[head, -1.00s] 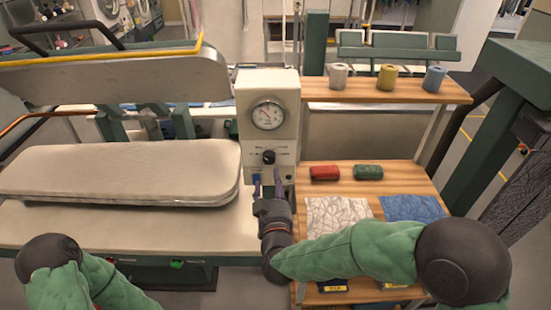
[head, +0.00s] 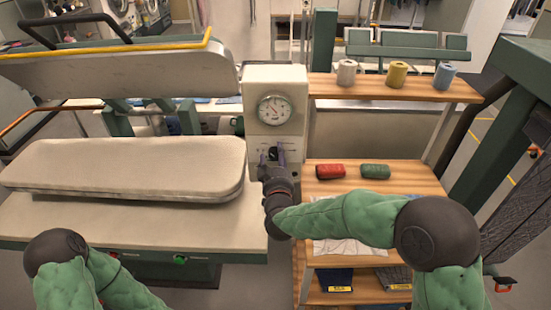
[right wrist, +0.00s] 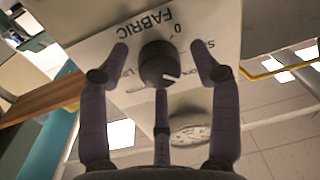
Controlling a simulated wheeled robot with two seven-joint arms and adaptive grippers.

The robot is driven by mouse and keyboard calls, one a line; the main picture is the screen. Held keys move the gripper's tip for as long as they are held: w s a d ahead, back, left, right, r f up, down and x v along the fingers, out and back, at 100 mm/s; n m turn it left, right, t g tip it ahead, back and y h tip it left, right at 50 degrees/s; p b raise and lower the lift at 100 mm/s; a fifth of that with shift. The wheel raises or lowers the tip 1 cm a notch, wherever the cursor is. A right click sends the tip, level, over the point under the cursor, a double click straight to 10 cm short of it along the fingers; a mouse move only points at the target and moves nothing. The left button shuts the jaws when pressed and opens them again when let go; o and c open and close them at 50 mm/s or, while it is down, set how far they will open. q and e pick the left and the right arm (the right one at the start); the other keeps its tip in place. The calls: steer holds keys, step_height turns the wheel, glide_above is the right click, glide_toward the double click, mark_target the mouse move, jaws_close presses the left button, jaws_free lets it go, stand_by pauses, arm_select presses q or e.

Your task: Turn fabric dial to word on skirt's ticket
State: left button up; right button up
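The fabric dial (head: 273,153) is a black knob on the cream control box (head: 290,90) right of the press. In the right wrist view the knob (right wrist: 158,64) sits by the upside-down word FABRIC, with a white pointer line toward the picture's lower right. Other words on the panel are too small or covered to read. My right gripper (head: 272,160) is open, its fingers spread around the knob; in the wrist view (right wrist: 160,55) gaps show between fingers and knob. No skirt ticket is readable. My left gripper is out of view; only part of that arm shows at lower left.
A round gauge (head: 273,110) is above the dial. The padded press board (head: 120,165) lies left. On the right, a wooden shelf (head: 405,180) holds a red roll (head: 330,171) and a green roll (head: 375,171). Folded dark cloth (head: 335,279) with a yellow tag lies lower.

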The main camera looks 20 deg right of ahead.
steer(key=c, duration=1)
steer(key=shift+f+m+b, duration=0.1)
steer(key=shift+m+b, duration=0.9)
steer(key=shift+b, duration=0.2)
steer(key=shift+c, duration=0.2)
steer(key=shift+m+b, duration=0.4)
steer(key=shift+m, duration=0.2)
steer(key=shift+r, duration=0.2)
steer(key=o, duration=1.1)
steer(key=shift+o, duration=0.2)
steer(key=shift+f, duration=0.1)
